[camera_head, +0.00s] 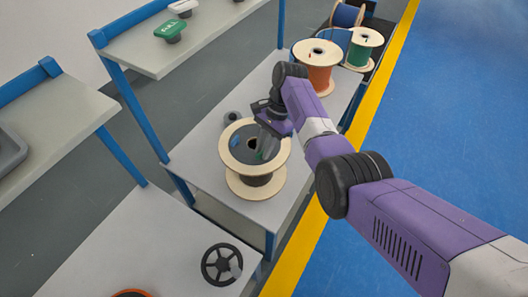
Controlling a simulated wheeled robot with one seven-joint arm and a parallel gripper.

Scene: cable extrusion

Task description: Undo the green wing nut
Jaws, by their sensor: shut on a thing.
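A dark-wound spool (240,178) with pale flanges stands on the grey bench, its dark face and central hole turned up. My gripper (264,154) reaches down over the right part of this face. A small green piece, seemingly the green wing nut (259,156), shows at the fingertips, and my gripper appears shut on it. My fingers partly hide it, so its wings and thread cannot be made out. A small blue-green patch (236,140) shows on the left part of the face.
An orange spool (317,66), a green spool (362,48) and a blue spool (347,15) stand further back. A black handwheel (222,264) is on the near bench. Blue floor at right is clear.

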